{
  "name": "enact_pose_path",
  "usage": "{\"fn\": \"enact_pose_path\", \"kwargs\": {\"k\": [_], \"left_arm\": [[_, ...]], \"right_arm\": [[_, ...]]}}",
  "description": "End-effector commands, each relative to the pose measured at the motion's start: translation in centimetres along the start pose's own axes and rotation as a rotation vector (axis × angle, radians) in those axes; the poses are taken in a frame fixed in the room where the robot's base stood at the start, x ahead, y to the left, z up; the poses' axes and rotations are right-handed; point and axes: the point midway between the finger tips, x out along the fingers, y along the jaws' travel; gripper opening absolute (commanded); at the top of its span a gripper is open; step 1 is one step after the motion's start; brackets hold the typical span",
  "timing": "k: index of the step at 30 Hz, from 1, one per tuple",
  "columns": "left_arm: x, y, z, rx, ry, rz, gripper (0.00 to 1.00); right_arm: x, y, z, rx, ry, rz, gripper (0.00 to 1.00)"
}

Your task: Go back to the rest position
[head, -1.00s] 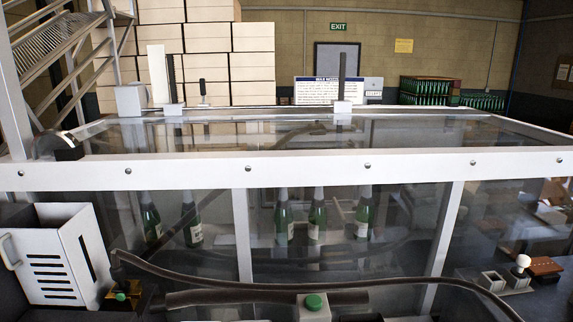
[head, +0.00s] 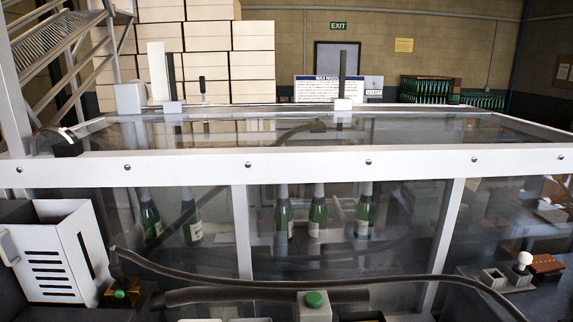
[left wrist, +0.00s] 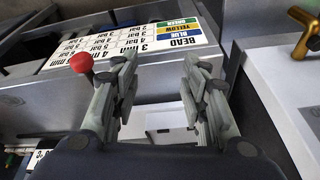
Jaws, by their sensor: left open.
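My left gripper (left wrist: 158,80) shows in the left wrist view with its two fingers spread apart and nothing between them. It is over a grey metal panel (left wrist: 190,95) of a machine. Neither of my grippers shows in the head view. Several green bottles (head: 284,218) stand upright behind the clear panels of a white-framed enclosure (head: 300,165) in the head view.
A red ball knob (left wrist: 82,62) stands left of the left gripper's fingers. A bead chart (left wrist: 150,45) lies beyond them, and a brass fitting (left wrist: 305,30) is at upper right. A white slotted box (head: 60,250) and green button (head: 314,299) are in front of the enclosure.

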Motion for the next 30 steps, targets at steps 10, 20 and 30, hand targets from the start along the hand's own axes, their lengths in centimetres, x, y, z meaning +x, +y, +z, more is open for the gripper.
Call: {"fn": "enact_pose_path", "kwargs": {"k": [10,20,30], "left_arm": [[16.1,0.7,4.6,0.006,-0.055,0.01,0.41],[31.4,1.5,14.3,0.017,-0.115,0.017,0.41],[41.7,1.9,27.3,0.031,-0.174,0.023,0.41]], "right_arm": [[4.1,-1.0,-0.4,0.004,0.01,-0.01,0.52],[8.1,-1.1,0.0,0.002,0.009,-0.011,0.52],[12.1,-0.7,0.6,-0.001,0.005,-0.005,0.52]]}}
